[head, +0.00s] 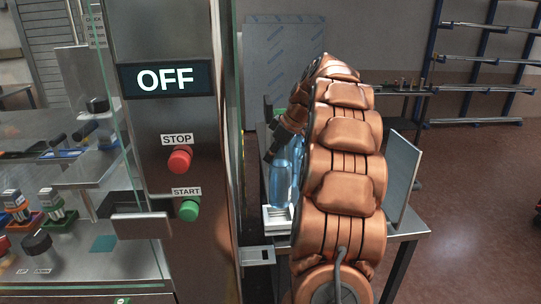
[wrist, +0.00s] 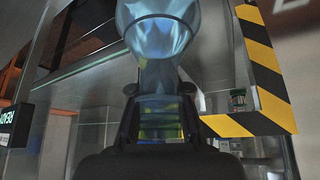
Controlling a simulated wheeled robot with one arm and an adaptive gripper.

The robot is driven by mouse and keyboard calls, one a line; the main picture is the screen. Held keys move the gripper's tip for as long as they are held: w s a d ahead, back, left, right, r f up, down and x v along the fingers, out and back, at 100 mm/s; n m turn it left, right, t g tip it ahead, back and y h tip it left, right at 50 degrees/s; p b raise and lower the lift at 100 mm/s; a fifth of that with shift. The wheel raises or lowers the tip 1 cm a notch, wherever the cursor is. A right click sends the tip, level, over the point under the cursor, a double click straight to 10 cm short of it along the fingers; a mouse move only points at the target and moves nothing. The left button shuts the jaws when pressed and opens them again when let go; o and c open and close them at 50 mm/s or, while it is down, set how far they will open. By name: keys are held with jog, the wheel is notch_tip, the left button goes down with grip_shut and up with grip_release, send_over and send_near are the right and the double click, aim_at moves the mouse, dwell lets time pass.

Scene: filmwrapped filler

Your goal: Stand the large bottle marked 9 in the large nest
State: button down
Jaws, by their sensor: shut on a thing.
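A clear blue bottle (head: 280,187) stands out below my gripper (head: 277,145) in the head view, close to upright. It also fills the top middle of the wrist view (wrist: 158,35). My gripper (wrist: 158,92) is shut on the bottle, with a dark finger on each side. No number 9 is readable on it. A white square holder (head: 277,228) lies just below the bottle in the head view. I cannot tell whether the bottle touches it or whether it is the large nest. My copper arm hides much of the table.
A steel machine post with an OFF display (head: 165,79), a red stop button (head: 179,160) and a green start button (head: 189,209) stands left of the bottle. Yellow-black striped edging (wrist: 262,60) is close by at right in the wrist view. Open floor lies at right.

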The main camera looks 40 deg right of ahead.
aim_at(282, 158)
jog(key=shift+f+b, duration=0.75)
jog(key=shift+f, duration=0.35)
jog(key=shift+b, duration=1.3)
dwell(1.2)
jog(key=shift+f+b, duration=1.8)
jog(key=shift+f, duration=0.2)
dwell(0.4)
jog(key=c, duration=1.1)
grip_release()
jog(key=shift+o, duration=0.2)
jog(key=shift+v, duration=3.7)
